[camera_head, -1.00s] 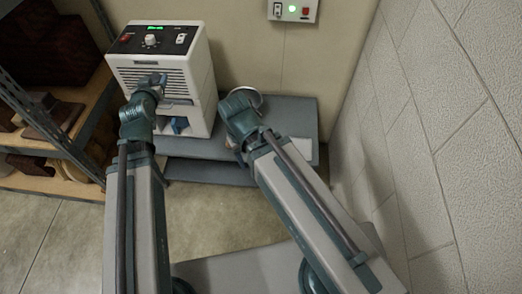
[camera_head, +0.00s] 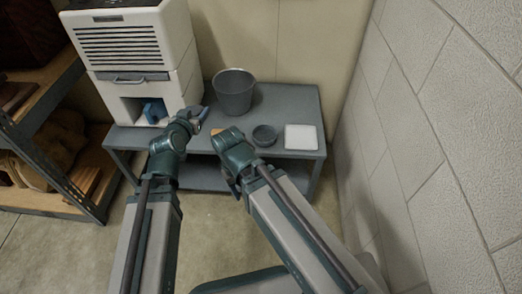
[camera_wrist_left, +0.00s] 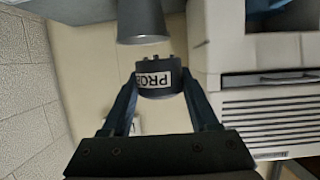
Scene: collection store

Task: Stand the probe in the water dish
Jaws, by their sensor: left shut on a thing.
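My left gripper (camera_head: 200,113) is shut on the probe (camera_wrist_left: 158,83), a dark grey round piece with a white label reading "PRO", seen between the fingers in the left wrist view. In the head view the gripper is right of the white machine, above the grey table, and the probe is hard to make out. A small dark grey bowl, which looks like the water dish (camera_head: 264,136), stands on the table, right of the left gripper and apart from it. My right gripper (camera_head: 236,186) hangs low at the table's front; its jaws are not clear.
A grey bucket (camera_head: 234,92) stands behind the dish and shows in the left wrist view (camera_wrist_left: 141,20). A white square tray (camera_head: 301,137) lies right of the dish on the grey table (camera_head: 296,100). The white machine (camera_head: 137,55) stands left; a block wall (camera_head: 450,130) bounds the right.

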